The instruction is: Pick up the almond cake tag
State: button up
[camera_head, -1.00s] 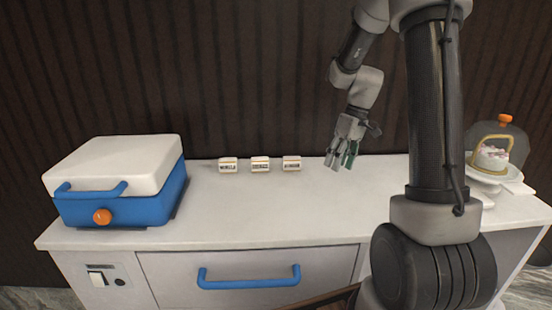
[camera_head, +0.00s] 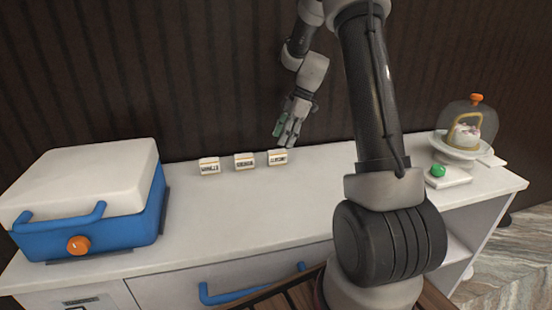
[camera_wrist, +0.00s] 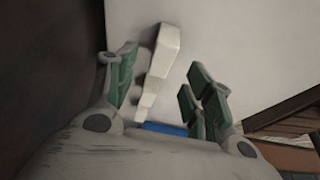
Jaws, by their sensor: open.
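Three small white tags with dark lettering and orange-brown edges stand in a row on the counter in the head view. The right one (camera_head: 277,158) seems to read almond; the middle tag (camera_head: 245,162) and the left tag (camera_head: 209,167) are hard to read. My gripper (camera_head: 287,138) is open and empty, with green finger pads, just above and slightly right of the right tag. In the wrist view the row of pale tags shows between my open fingers (camera_wrist: 163,88), the nearest tag (camera_wrist: 166,48) looking largest. I cannot tell whether a finger touches it.
A blue and white box (camera_head: 85,195) with an orange knob stands left on the white counter (camera_head: 225,220). At the right are a glass-domed cake stand (camera_head: 462,152) and a white block with a green ball (camera_head: 438,171). A dark ribbed wall (camera_head: 120,70) rises behind the tags.

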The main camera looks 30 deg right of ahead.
aim_at(279, 151)
jog(key=x, duration=0.7)
jog(key=shift+s+f, duration=0.1)
jog(key=shift+f, duration=0.2)
jog(key=c, duration=0.9)
